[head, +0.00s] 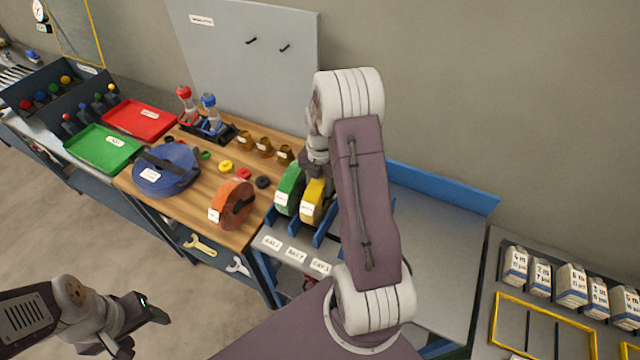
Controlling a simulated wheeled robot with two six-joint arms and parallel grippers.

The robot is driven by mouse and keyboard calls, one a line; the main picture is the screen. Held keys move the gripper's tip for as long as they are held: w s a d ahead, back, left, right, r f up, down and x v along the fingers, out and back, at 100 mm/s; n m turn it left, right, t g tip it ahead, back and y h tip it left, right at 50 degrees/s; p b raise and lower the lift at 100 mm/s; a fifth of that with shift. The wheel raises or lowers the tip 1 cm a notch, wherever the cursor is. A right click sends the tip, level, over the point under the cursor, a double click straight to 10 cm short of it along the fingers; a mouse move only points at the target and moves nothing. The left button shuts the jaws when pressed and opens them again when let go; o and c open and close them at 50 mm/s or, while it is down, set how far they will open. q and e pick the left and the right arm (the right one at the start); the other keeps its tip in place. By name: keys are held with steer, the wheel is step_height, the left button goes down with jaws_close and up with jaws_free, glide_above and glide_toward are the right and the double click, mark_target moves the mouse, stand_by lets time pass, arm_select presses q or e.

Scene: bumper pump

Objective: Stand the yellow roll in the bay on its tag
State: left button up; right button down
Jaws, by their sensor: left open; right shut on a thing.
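The yellow roll (312,203) is upright between blue dividers, right of the green roll (289,188). It lines up roughly with the middle bay; I cannot tell whether it touches the bay floor. My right gripper (318,174) is at its top, shut on it, with the fingers partly hidden by my arm. White bay tags, including the middle one (295,254), lie along the front edge. My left gripper (142,328) is open and empty, low at the left over the floor, away from the bench.
An orange roll (232,204) and a blue roll (166,170) are on the wooden bench (190,209). Green (103,148) and red (139,118) trays lie further left. Bottles, brown cones and small coloured rings sit behind. The grey surface (440,245) right of my arm is clear.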

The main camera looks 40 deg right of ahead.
steer(key=shift+w+f, duration=0.1)
steer(key=shift+f, duration=0.1)
steer(key=c, duration=0.8)
jaws_free()
steer(key=shift+c, duration=0.2)
